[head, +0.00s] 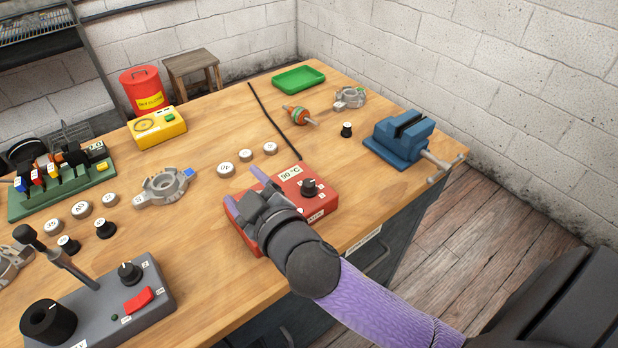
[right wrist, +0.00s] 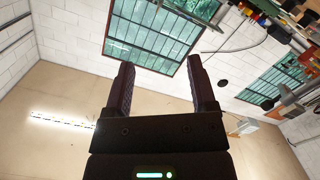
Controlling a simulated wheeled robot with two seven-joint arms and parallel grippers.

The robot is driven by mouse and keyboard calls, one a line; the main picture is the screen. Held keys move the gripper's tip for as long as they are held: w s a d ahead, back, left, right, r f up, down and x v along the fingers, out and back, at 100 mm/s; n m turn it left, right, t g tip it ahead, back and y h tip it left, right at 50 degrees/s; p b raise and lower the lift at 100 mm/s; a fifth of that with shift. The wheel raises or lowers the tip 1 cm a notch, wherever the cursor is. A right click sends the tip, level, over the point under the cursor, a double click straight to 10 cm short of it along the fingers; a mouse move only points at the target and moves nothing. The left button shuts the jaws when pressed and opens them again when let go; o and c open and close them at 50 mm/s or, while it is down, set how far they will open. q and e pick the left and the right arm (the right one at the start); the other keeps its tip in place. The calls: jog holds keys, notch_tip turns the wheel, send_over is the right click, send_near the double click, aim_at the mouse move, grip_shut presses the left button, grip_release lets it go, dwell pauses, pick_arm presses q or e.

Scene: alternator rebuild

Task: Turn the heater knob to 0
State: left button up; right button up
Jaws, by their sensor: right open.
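The heater is a red box (head: 325,203) on the wooden bench, with a "90 °C" label on its back left part. Its black knob (head: 308,187) stands on the top; where its pointer is set is too small to read. My right gripper (head: 246,189) is open and empty over the left side of the box, left of the knob and apart from it. My gripper and wrist hide the box's left and front parts. In the right wrist view the two fingers (right wrist: 160,68) are spread with nothing between them, against wall and windows. My left gripper is not in view.
A grey control box (head: 165,292) with knobs, a lever and a red switch stands front left. A blue vise (head: 398,142) is on the right edge. A metal housing (head: 163,188) and several round weights lie left of the heater. A black rod (head: 272,118) lies behind it.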

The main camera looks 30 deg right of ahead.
jog(key=w+a+r+n+y, duration=0.2)
jog(key=a+r+n+y, duration=0.75)
jog(key=n+y, duration=0.5)
jog(key=n+g+h, duration=1.4)
jog(key=g+h, duration=0.1)
jog(key=g, duration=0.2)
send_over(309, 182)
notch_tip(309, 182, down, 7)
jog(key=shift+m+h, duration=0.35)
notch_tip(309, 182, down, 9)
jog(key=shift+r+b, duration=0.1)
jog(key=shift+b, duration=1.05)
jog(key=shift+f, duration=0.3)
